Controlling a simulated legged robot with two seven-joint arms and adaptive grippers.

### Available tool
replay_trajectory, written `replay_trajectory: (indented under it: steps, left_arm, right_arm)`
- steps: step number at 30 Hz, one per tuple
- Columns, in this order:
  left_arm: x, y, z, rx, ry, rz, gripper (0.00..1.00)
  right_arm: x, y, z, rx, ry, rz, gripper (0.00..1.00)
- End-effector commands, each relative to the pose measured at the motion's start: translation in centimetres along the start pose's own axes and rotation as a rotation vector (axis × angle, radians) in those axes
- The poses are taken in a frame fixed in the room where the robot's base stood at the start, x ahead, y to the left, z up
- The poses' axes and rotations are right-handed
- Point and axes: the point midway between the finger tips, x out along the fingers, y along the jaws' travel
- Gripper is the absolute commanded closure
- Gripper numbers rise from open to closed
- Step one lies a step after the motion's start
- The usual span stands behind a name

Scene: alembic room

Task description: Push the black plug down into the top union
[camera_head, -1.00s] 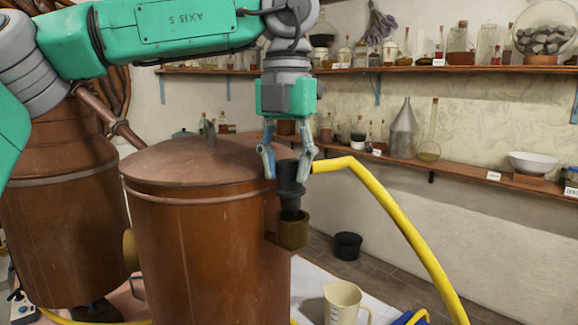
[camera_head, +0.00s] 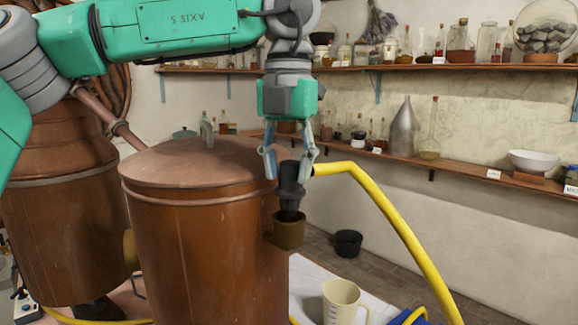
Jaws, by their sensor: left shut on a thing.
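The black plug (camera_head: 290,190) stands roughly upright, with a yellow hose (camera_head: 395,215) leaving its upper part to the right. My left gripper (camera_head: 288,173) comes from above, shut on the plug with one finger at each side. The top union (camera_head: 289,234) is a short brass cup on the right side of the copper vessel (camera_head: 205,245), directly below the plug. The plug's narrow lower end is at the union's mouth; how deep it sits inside is hidden by the rim. My right gripper is not in view.
A second copper vessel (camera_head: 65,215) stands at the left. A cream jug (camera_head: 342,302) is on the white surface (camera_head: 307,285) below right. Shelves with glassware (camera_head: 402,130) line the back wall. A black bucket (camera_head: 348,243) stands on the floor.

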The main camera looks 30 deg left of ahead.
Motion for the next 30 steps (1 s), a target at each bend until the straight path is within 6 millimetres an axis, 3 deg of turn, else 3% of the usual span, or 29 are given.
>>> replay_trajectory:
  steps: [7, 8, 9, 10, 30]
  left_arm:
    - [-0.08, -0.21, -0.02, 0.001, -0.001, 0.001, 1.0]
    - [-0.07, -0.18, -0.02, 0.001, -0.001, 0.001, 0.61]
    - [-0.06, -0.11, -0.01, 0.001, -0.001, 0.0, 0.47]
    - [-0.05, -0.06, -0.01, 0.001, -0.001, 0.0, 0.44]
    - [-0.05, -0.07, 0.0, 0.001, -0.001, 0.0, 0.44]
  right_arm:
    - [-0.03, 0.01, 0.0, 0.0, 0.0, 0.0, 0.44]
    - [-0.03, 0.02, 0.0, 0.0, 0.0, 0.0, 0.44]
    - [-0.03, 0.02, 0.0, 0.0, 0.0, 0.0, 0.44]
    - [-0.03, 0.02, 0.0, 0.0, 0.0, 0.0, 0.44]
    - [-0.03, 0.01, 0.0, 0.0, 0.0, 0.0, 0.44]
